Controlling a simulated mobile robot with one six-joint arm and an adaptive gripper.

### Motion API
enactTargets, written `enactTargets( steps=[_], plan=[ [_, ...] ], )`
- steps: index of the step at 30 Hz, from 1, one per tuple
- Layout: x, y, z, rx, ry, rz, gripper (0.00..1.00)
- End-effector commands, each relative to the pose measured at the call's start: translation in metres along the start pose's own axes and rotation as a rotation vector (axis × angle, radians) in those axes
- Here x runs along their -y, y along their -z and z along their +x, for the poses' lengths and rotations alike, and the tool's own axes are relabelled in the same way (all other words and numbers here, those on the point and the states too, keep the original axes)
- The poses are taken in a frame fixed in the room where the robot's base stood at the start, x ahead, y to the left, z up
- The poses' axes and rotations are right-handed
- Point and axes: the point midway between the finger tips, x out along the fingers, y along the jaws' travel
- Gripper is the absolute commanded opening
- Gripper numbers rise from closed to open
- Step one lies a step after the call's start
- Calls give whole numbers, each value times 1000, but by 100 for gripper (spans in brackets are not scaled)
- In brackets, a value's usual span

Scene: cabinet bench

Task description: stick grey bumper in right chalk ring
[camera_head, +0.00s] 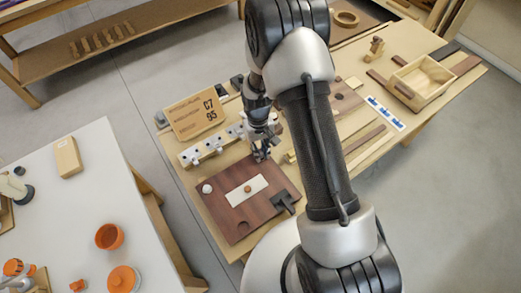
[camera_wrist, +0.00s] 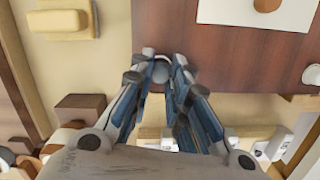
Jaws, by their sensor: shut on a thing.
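My gripper (camera_head: 263,153) is over the far edge of a dark brown wooden board (camera_head: 222,207). In the wrist view my gripper (camera_wrist: 160,68) has its fingertips close together around a small grey piece (camera_wrist: 160,76), which looks like the grey bumper. The fingers hide most of it, and I cannot tell whether it touches the board. I cannot make out a chalk ring clearly in either view.
A white card (camera_head: 236,196) with a brown disc (camera_head: 248,188) lies mid-board. A black bracket (camera_head: 283,202) is at the board's right edge. Behind stand a white block rack (camera_head: 203,151) and a wooden sign (camera_head: 194,115). An open wooden box (camera_head: 421,80) is at far right.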

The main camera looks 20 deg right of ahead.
Motion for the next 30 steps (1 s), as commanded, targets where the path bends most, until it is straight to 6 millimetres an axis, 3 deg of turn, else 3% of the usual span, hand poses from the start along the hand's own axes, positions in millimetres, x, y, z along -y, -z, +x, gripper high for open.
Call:
enactTargets(
  steps=[24, 25, 30],
  plan=[
    [0, 0, 0, 0, 0, 0, 8],
    [0, 0, 0, 0, 0, 0, 14],
    [0, 0, 0, 0, 0, 0, 3]
  ],
)
